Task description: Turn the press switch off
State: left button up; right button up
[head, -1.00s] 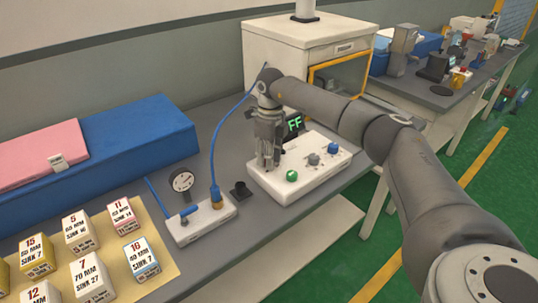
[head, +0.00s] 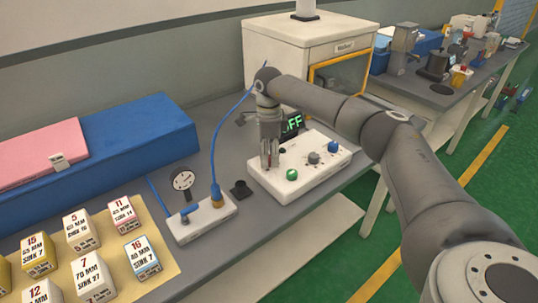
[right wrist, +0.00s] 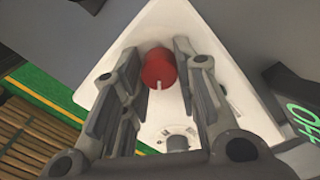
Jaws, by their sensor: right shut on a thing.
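A white control box (head: 318,177) sits on the grey bench in the head view. Its red knob (right wrist: 159,70) has a white pointer line and stands between the fingers of my right gripper (head: 270,161) in the right wrist view. The gripper points down and is shut on the red knob; in the head view its fingers mostly hide the knob. A dark display (head: 293,123) behind the gripper shows green letters reading OFF, partly covered. The box also carries a green knob (head: 292,174), a grey knob (head: 313,157) and a blue knob (head: 334,146). My left gripper is out of view.
A small white unit with a gauge (head: 183,181) and blue hose stands left of the box. A white cabinet (head: 290,50) is behind it. Labelled blocks on a tan board (head: 170,270) and a blue mattress (head: 130,135) with a pink piece lie left. Bench front is clear.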

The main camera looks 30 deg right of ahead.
aim_at(269, 155)
dwell(0.4)
jog(key=o, duration=1.1)
jog(key=shift+c, duration=0.2)
jog(key=shift+r, duration=0.3)
notch_tip(269, 155, up, 12)
jog(key=shift+w+d+f, duration=0.15)
jog(key=shift+w+f, duration=0.05)
jog(key=shift+f, duration=0.05)
jog(key=shift+f, duration=0.15)
